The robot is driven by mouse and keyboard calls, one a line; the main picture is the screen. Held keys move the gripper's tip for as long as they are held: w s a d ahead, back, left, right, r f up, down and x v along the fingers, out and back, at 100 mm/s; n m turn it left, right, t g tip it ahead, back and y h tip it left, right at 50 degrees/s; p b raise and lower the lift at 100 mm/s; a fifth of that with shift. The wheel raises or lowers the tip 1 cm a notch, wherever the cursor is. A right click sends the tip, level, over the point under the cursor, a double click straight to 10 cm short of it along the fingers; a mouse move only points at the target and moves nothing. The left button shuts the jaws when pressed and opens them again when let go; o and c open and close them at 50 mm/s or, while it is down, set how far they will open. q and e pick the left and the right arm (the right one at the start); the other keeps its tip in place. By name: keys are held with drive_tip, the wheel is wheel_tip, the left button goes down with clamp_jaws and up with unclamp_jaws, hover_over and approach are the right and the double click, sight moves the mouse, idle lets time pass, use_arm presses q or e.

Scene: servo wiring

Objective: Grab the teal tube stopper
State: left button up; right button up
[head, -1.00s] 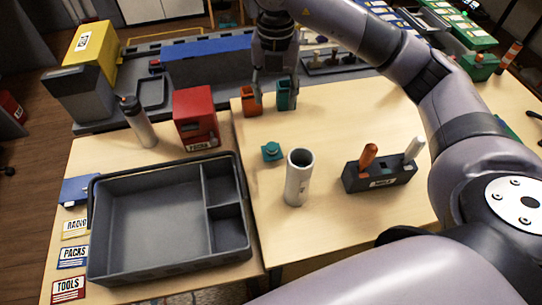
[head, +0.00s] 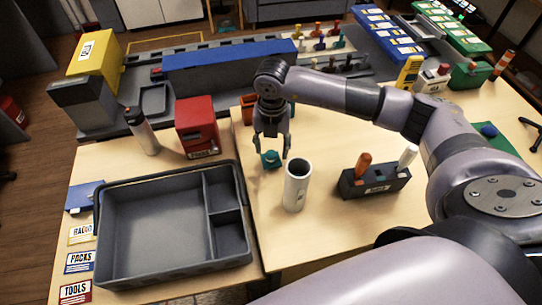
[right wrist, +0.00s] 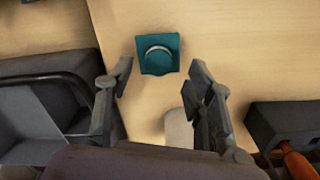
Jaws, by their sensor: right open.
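The teal tube stopper (head: 271,159) lies on the wooden table, just behind and left of the white upright tube (head: 296,186). In the right wrist view the stopper (right wrist: 157,54) shows a square base with a round part on top, ahead of and between the fingertips. My right gripper (head: 272,152) is open and points down over the stopper, holding nothing. In the right wrist view its fingers (right wrist: 160,78) are spread, with the stopper a little beyond them. The left gripper is not in view.
A grey divided tray (head: 160,230) fills the left front. A dark holder with tools (head: 375,182) stands right of the tube. A red box (head: 197,127) is at back left, and an orange block (head: 248,108) stands behind the gripper.

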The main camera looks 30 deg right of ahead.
sight(271, 154)
drive_tip(key=shift+a+f+p, duration=0.1)
drive_tip(key=shift+f+p, duration=0.3)
drive_tip(key=shift+f, duration=1.35)
drive_tip(key=c, duration=1)
drive_tip(key=shift+r, duration=0.1)
drive_tip(key=shift+c, duration=0.2)
